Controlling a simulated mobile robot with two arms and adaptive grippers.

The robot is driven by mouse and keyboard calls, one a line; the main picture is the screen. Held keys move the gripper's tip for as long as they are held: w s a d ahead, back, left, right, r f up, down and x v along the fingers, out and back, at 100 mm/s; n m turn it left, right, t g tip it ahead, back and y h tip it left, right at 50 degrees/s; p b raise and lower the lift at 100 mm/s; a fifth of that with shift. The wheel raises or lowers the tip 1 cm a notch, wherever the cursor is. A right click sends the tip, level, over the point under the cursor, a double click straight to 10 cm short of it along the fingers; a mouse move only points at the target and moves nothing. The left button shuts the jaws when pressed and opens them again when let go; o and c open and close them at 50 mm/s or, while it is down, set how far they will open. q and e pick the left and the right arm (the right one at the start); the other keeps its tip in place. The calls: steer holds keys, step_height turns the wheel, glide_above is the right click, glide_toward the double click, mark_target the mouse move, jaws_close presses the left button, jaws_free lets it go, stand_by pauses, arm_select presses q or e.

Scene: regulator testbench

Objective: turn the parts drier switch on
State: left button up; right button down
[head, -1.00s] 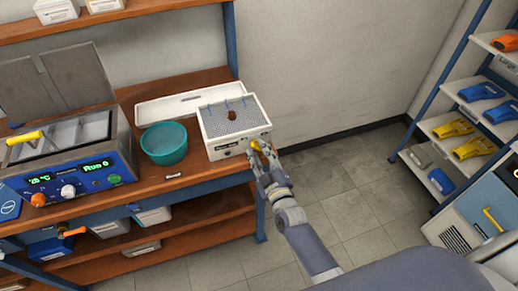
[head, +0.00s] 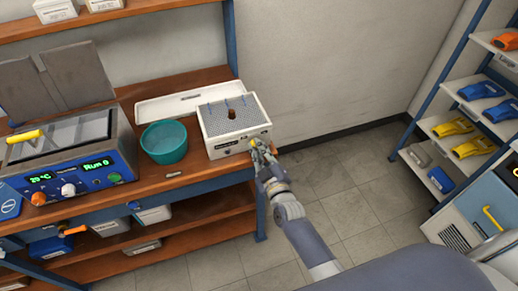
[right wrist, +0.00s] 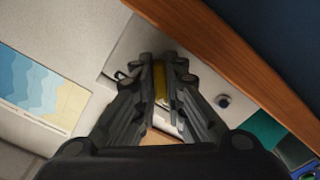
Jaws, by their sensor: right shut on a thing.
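The parts drier (head: 231,119) is a white box with a mesh top, standing at the right end of the wooden bench. A small brown part sits on its mesh. Its yellow switch knob (right wrist: 160,82) is on the front face, between the fingers of my right gripper (right wrist: 161,68) in the right wrist view. My right gripper (head: 262,148) is shut on this knob at the front right of the drier. The fingers hide most of the knob in the head view. My left gripper is not in view.
A teal bowl (head: 164,142) and a white lid-like tray (head: 181,105) stand left of the drier. A blue-fronted machine (head: 68,160) with a green display is farther left. A shelf rack (head: 468,121) stands at the right; the floor between is clear.

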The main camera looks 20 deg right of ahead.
steer(key=shift+m, duration=1.1)
steer(key=m, duration=0.5)
steer(key=shift+a+f, duration=0.1)
steer(key=shift+a, duration=0.1)
steer(key=m, duration=0.4)
steer(key=shift+a+m+b, duration=0.1)
steer(key=shift+m+b, duration=0.3)
steer(key=shift+m, duration=1.8)
steer(key=shift+b, duration=0.3)
steer(key=c, duration=1.7)
jaws_free()
steer(key=shift+o, duration=0.2)
